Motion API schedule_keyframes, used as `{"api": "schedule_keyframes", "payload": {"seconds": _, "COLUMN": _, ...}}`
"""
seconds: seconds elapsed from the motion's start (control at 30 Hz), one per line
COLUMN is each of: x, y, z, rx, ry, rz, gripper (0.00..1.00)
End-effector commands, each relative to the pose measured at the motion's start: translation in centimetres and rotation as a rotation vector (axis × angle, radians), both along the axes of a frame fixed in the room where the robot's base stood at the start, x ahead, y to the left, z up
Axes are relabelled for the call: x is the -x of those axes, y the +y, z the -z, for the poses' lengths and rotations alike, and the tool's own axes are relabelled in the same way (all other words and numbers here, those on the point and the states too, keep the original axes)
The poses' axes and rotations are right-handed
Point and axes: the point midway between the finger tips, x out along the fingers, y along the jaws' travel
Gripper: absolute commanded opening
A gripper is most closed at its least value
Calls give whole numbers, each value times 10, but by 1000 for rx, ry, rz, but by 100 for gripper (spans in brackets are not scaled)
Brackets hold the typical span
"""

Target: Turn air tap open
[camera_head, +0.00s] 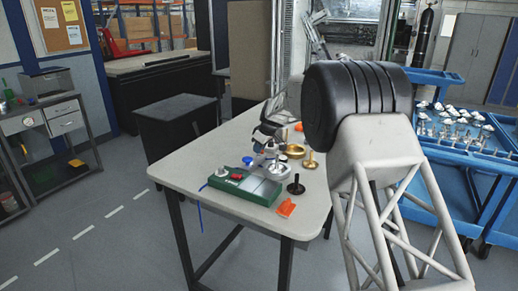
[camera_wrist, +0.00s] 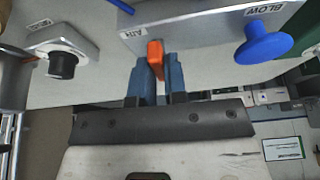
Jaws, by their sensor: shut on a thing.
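The air tap's orange handle (camera_wrist: 155,56) shows in the wrist view, beside a grey block (camera_wrist: 195,35) with a label that seems to read AIR. My gripper (camera_wrist: 158,75) is shut on this handle, a blue finger on each side. The handle's lower part is between the fingers, and its joint to the block is hard to see. In the head view my gripper (camera_head: 268,138) is over the table behind the green-based fixture (camera_head: 244,186); I cannot make out the tap handle there.
A blue knob (camera_wrist: 264,42) labelled BLOW sits on the same block, right of my gripper. A black knob (camera_wrist: 62,65) on a grey housing is at left. On the table (camera_head: 190,165) are a brass ring (camera_head: 295,151), a black spindle part (camera_head: 296,186) and an orange piece (camera_head: 286,208).

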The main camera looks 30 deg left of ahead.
Motion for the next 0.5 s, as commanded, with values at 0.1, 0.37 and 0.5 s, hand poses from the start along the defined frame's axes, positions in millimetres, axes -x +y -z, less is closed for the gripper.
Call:
{"api": "schedule_keyframes", "payload": {"seconds": 0.1, "x": 0, "y": 0, "z": 0, "rx": 0, "ry": 2, "rz": -35, "gripper": 0}}
{"api": "schedule_keyframes", "payload": {"seconds": 0.37, "x": 0, "y": 0, "z": 0, "rx": 0, "ry": 0, "rz": -62, "gripper": 0}}
{"api": "schedule_keyframes", "payload": {"seconds": 0.5, "x": 0, "y": 0, "z": 0, "rx": 0, "ry": 0, "rz": -62, "gripper": 0}}
